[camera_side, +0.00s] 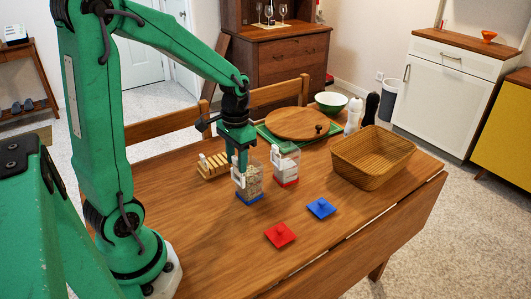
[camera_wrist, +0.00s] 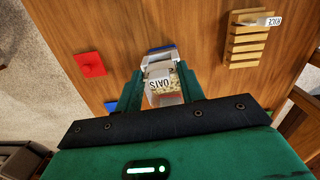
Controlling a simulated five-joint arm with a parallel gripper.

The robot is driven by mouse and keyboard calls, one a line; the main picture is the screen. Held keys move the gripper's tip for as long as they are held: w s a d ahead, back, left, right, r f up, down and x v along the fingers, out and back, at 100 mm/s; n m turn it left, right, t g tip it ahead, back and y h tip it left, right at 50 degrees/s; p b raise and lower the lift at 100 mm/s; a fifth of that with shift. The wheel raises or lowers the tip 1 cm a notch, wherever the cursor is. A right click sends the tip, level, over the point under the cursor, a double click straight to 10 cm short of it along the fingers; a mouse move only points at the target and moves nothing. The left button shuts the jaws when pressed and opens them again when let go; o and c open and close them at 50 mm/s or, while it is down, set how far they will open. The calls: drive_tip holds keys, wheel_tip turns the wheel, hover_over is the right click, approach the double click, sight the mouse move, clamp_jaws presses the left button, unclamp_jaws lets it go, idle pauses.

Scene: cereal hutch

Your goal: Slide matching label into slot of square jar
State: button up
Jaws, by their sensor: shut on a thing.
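The square jar of oats (camera_side: 252,182) stands on the table with a blue base. A white fitting (camera_side: 238,179) shows on its near-left side. My gripper (camera_side: 239,158) points down at that side of the jar. In the wrist view my gripper (camera_wrist: 160,88) is shut on the white OATS label (camera_wrist: 158,83), which lies close against the jar. I cannot tell whether the label is inside the slot. A second square jar (camera_side: 287,167) with white contents and a red base stands just behind and to the right. The RICE label (camera_wrist: 267,21) sits in the wooden rack (camera_wrist: 246,48).
A red lid (camera_side: 281,235) and a blue lid (camera_side: 321,208) lie in front of the jars. A woven basket (camera_side: 374,165) stands at the right. A round wooden board (camera_side: 297,123) lies behind the jars. The table's front left is clear.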

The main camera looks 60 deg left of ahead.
drive_tip(key=shift+f, duration=0.25)
idle(0.4)
drive_tip(key=o, duration=1.3)
drive_tip(key=shift+r, duration=0.15)
drive_tip(key=shift+r, duration=2.9)
